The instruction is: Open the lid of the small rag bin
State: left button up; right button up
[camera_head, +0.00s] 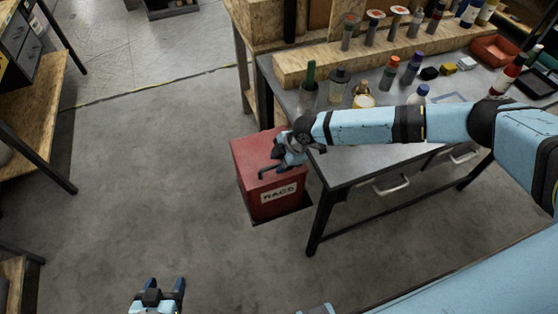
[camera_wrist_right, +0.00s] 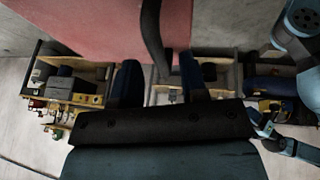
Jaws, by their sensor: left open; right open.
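The small rag bin (camera_head: 262,165) is a red box with a pale lettered label, on the floor beside the grey table. Its lid looks shut. A dark curved handle (camera_head: 268,171) shows at the lid. My right gripper (camera_head: 282,158) is over the lid near this handle. In the right wrist view the red surface (camera_wrist_right: 90,25) fills the upper part, and the dark handle (camera_wrist_right: 153,38) runs down toward the gap between my open right fingers (camera_wrist_right: 160,78). I cannot tell if they touch it. My left gripper (camera_head: 164,290) is open and empty at the bottom, over bare floor.
The grey table (camera_head: 345,165) stands right of the bin, its near leg close by. Bottles and jars (camera_head: 362,90) stand on it. A wooden bench (camera_head: 40,95) is at the left. The concrete floor (camera_head: 150,190) left of the bin is clear.

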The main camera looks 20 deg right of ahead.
jog(key=shift+a+f, duration=0.15)
jog(key=shift+f, duration=0.2)
grip_shut()
jog(key=shift+w+r, duration=0.1)
